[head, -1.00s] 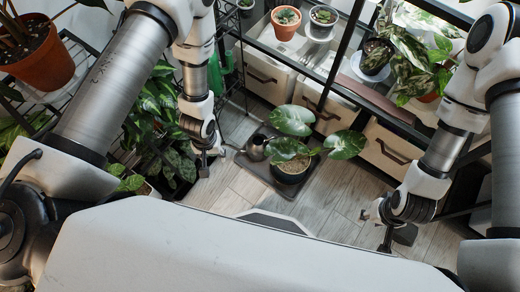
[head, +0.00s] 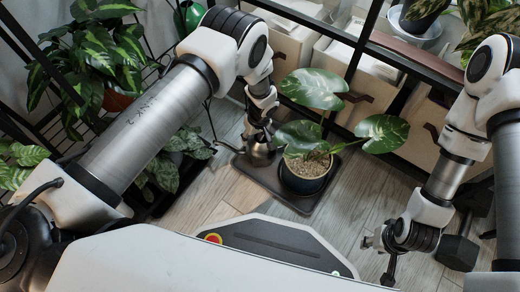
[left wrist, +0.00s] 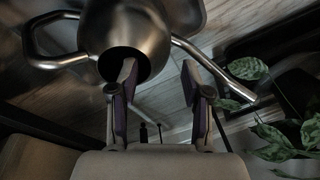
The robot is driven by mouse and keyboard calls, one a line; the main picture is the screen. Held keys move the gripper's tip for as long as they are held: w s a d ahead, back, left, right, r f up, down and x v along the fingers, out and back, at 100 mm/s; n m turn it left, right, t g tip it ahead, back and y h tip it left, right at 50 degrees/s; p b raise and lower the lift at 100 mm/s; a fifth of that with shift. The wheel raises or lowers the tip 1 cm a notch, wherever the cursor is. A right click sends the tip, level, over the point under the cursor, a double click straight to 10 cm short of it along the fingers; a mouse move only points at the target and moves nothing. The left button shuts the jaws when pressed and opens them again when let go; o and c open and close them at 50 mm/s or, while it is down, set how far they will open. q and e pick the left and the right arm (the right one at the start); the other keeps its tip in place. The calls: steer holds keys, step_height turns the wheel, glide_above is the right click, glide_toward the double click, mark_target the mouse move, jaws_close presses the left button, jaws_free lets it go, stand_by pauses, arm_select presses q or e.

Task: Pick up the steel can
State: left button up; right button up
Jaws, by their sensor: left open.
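The steel can (head: 262,156) stands on a dark tray (head: 298,206) on the floor, left of a potted plant. My left gripper (head: 258,136) is right above it and hides much of it. In the left wrist view the can (left wrist: 148,22) fills the top, with its round dark opening facing the camera, a looped handle at left and a long spout at right. My left gripper's fingers (left wrist: 158,76) are apart; the left finger overlaps the opening and the right finger is beside the can's wall. I cannot tell whether they touch. My right gripper (head: 378,256) hangs over the floor, far from the can.
The large-leaved plant's dark pot (head: 306,172) shares the tray, close to the can. A black-framed shelf with drawers (head: 345,75) stands behind. Leafy plants (head: 165,165) crowd the left. A dark dumbbell-like object (head: 458,248) is at right. Floor in front of the tray is partly clear.

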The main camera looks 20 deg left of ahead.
mark_target(251, 142)
arm_select(q)
steer(key=f, duration=0.1)
steer(key=f+b, duration=0.1)
steer(key=f, duration=0.1)
steer(key=shift+s+a+f, duration=0.15)
steer(key=shift+a+f, duration=0.05)
steer(key=shift+a, duration=0.15)
steer(key=shift+r, duration=0.15)
jaws_close()
